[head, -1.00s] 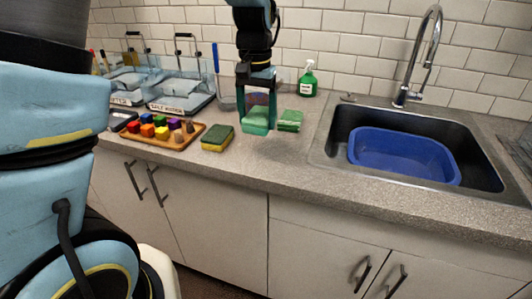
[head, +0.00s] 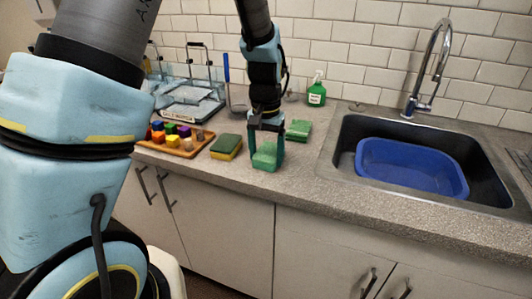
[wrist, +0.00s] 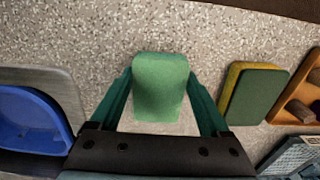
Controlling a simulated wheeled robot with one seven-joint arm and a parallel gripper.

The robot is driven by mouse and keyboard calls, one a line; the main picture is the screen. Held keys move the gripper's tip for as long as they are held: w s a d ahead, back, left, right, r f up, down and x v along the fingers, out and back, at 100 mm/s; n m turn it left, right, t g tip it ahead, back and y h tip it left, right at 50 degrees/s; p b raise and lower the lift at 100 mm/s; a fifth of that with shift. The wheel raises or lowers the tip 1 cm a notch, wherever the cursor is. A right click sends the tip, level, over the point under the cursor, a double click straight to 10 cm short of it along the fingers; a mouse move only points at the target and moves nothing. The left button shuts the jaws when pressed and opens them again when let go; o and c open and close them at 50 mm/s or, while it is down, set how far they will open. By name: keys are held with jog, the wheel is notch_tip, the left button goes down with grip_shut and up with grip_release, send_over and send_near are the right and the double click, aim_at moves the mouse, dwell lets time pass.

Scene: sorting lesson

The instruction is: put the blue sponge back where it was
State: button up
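No blue sponge shows; the sponge in my gripper looks green. My gripper (head: 266,153) is shut on this green sponge (head: 265,158), low over the front part of the counter. In the wrist view the green sponge (wrist: 160,88) sits between my two fingers (wrist: 160,82), its sides against them. I cannot tell whether it touches the counter. A green-and-yellow sponge (head: 226,146) lies to its left, also in the wrist view (wrist: 256,94). Another green sponge (head: 298,130) lies behind it to the right.
A wooden tray (head: 170,150) of coloured blocks is at left, with clear bins (head: 190,105) behind. A green spray bottle (head: 317,93) stands at the wall. The sink (head: 345,130) at right holds a blue basin (head: 410,168). Counter between held sponge and sink is clear.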

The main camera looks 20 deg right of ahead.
aim_at(266, 156)
jog(key=o, duration=0.3)
notch_tip(266, 156, up, 12)
jog(key=b, duration=0.2)
jog(key=shift+r, duration=0.15)
jog(key=s+a+f+n, duration=0.1)
jog(key=a+f+n, duration=0.2)
jog(key=a, duration=1.1)
jog(key=s+a+f+n+t, duration=0.1)
jog(key=a+f+n, duration=0.3)
jog(key=a, duration=1)
jog(key=shift+s+a+t, duration=0.25)
jog(key=shift+a+t, duration=0.05)
jog(key=shift+a, duration=0.1)
